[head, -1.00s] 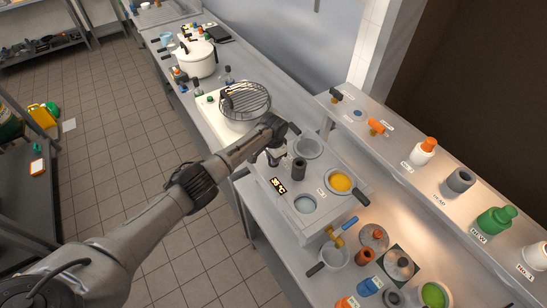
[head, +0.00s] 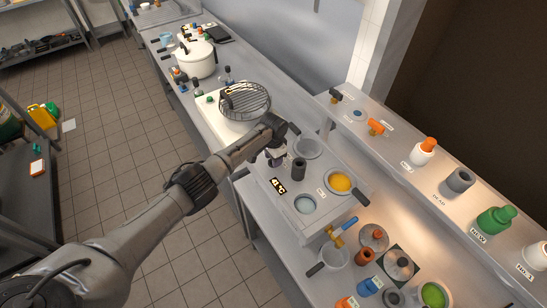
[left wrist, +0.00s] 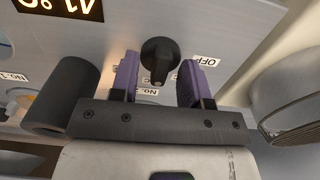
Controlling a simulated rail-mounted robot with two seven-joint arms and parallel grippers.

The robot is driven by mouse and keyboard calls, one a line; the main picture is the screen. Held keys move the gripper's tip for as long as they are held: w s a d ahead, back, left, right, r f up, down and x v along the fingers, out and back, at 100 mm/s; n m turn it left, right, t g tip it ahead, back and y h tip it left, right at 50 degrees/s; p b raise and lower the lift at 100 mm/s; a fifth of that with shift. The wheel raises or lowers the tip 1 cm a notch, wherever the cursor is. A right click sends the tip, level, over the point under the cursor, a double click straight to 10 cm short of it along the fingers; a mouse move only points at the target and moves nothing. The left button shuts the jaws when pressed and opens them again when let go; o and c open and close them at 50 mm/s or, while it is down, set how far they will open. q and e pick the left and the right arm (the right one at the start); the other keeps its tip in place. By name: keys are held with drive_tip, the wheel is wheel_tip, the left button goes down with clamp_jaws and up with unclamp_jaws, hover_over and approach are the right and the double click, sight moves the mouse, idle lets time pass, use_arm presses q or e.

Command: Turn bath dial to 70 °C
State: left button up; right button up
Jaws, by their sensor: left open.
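The bath dial is a small black knob (left wrist: 161,58) with a pointer, seen in the left wrist view on a grey panel. My left gripper (left wrist: 160,82), with purple fingers, is open with one finger on each side of the knob and visible gaps between. In the head view my left gripper (head: 274,158) is over the bath unit (head: 322,207), and the dial is hidden there. The lit temperature display (head: 278,186) is also in the left wrist view (left wrist: 62,7), upside down and cut off; it appears to read about 41 °C. My right gripper is not in view.
A dark cylinder (left wrist: 62,95) stands close beside my left gripper, also seen in the head view (head: 299,169). Yellow liquid (head: 341,182) fills one bath well. A shelf with bottles (head: 494,220) runs along the right.

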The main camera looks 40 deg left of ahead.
use_arm(q)
wheel_tip(320, 180, up, 14)
drive_tip(key=b, duration=0.1)
idle(0.5)
drive_tip(key=shift+f, duration=0.1)
idle(0.4)
